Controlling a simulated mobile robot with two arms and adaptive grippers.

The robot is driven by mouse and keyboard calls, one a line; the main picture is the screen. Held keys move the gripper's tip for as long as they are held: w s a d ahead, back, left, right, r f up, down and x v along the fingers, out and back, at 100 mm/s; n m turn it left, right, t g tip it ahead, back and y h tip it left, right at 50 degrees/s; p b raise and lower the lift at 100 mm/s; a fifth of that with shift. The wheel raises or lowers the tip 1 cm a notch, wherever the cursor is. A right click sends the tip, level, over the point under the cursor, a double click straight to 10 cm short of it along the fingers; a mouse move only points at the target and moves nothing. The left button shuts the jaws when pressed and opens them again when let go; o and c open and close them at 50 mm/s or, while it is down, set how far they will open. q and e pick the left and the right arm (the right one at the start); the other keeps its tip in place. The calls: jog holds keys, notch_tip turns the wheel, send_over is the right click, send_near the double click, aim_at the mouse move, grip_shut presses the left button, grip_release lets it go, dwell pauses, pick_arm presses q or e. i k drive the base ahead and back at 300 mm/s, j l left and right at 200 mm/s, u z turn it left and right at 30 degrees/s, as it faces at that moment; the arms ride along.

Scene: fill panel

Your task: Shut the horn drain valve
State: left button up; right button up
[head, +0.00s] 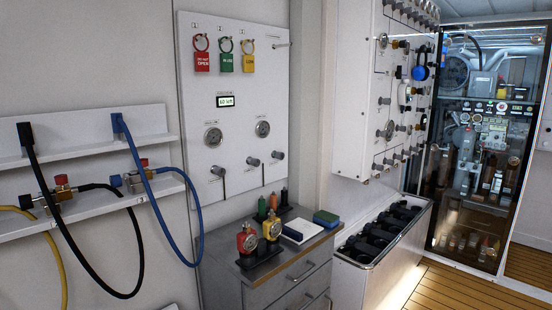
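A white panel (237,100) on the wall at the picture's centre left carries several small valves. Along its lower part are a left valve (217,171), a middle valve (253,162) and a right valve (278,155). Thin dark levers hang down below the left and middle ones. Another small fitting (281,44) sits at the panel's upper right. The labels are too small to read, so I cannot tell which valve is the horn drain valve or whether it is open. Neither of my grippers is in view.
A grey drawer cabinet (285,287) with red and yellow valve-like items stands below the panel. Hoses, including a blue one (160,210), hang at left. A second panel (360,120) and an open-topped bin (366,262) stand right. Wooden floor (450,290) shows at lower right.

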aim_at(278, 155)
jog(key=i+l+u, duration=0.15)
jog(key=i+l, duration=0.15)
jog(key=i+l+u, duration=0.1)
jog(key=i+l, duration=0.15)
jog(key=i+l+u, duration=0.15)
jog(key=l, duration=0.3)
jog(key=i+l+u, duration=0.1)
jog(key=i+l, duration=0.2)
jog(key=i+l+u, duration=0.15)
jog(key=l, duration=0.35)
jog(key=i, duration=0.05)
